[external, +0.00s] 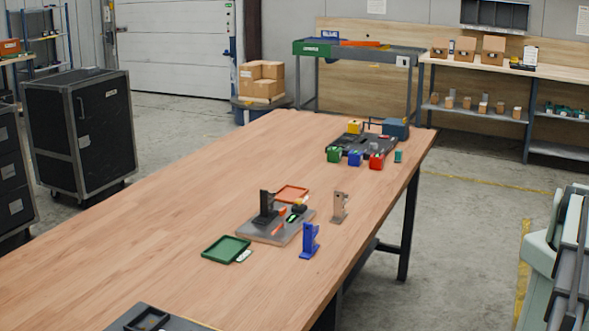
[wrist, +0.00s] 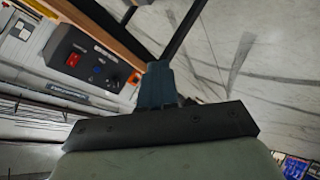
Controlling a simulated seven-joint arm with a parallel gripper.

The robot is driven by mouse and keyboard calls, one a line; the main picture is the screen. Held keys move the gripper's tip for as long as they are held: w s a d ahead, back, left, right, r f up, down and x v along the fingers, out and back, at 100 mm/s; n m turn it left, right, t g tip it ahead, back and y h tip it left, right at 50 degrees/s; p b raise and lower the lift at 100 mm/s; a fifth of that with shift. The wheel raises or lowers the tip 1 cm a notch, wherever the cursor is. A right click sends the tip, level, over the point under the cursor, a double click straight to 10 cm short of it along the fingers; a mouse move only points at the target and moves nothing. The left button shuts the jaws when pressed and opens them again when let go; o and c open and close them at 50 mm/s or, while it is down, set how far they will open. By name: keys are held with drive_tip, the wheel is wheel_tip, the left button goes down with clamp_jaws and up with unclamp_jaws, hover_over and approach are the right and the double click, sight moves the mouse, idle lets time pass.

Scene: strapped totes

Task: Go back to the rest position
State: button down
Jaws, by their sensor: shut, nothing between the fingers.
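My gripper (wrist: 160,84) shows in the wrist view as dark blue-grey fingers beyond a black bar. The fingers are together, with nothing visible held between them. They point away from the camera over the grey floor, beside the wooden table edge. In the external view, pale grey-green parts of my arm stand at the right edge, off the table; the fingers cannot be made out there. The wooden table (external: 130,215) holds a grey board (external: 250,236) with a black stand, a blue stand (external: 309,242), a tan stand (external: 339,208) and a green tray (external: 226,249).
A dark control box (wrist: 72,58) with a red switch lies left of my fingers in the wrist view. At the table's far end are green, blue and red blocks by a dark tray (external: 350,145). Floor between table and arm is clear.

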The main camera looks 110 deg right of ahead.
drive_tip(key=s+a+f+n+t+y, duration=0.1)
drive_tip(key=s+a+f+n+y, duration=0.15)
drive_tip(key=s+a, duration=0.55)
drive_tip(key=s+a+f+n+t+y, duration=0.1)
drive_tip(key=s+a+f+n, duration=0.25)
drive_tip(key=s+a, duration=0.5)
drive_tip(key=s+d+f+m+g+h, duration=0.2)
drive_tip(key=s+d+f+g, duration=0.1)
drive_tip(key=d+f, duration=0.85)
drive_tip(key=s+d+f+m+g+h, duration=0.1)
drive_tip(key=s+d+f+g, duration=0.15)
drive_tip(key=d+f, duration=0.95)
drive_tip(key=s+d+f+m+g+h, duration=0.2)
drive_tip(key=d+f+g, duration=0.35)
drive_tip(key=d, duration=1.05)
drive_tip(key=s+d+f+m+g, duration=0.2)
drive_tip(key=s+d+f, duration=0.3)
drive_tip(key=s+d, duration=0.3)
drive_tip(key=s+d+f+m+g, duration=0.2)
drive_tip(key=s+d+f, duration=0.2)
drive_tip(key=s+d, duration=0.35)
drive_tip(key=s+d+f+m+g+y, duration=0.1)
drive_tip(key=s+d+g+y, duration=0.1)
drive_tip(key=s, duration=0.8)
drive_tip(key=s+d+f+m+g+y, duration=0.1)
drive_tip(key=s+d+m+g+y, duration=0.1)
drive_tip(key=s, duration=0.8)
drive_tip(key=shift+d+m+y, duration=0.3)
drive_tip(key=shift+d+y, duration=0.05)
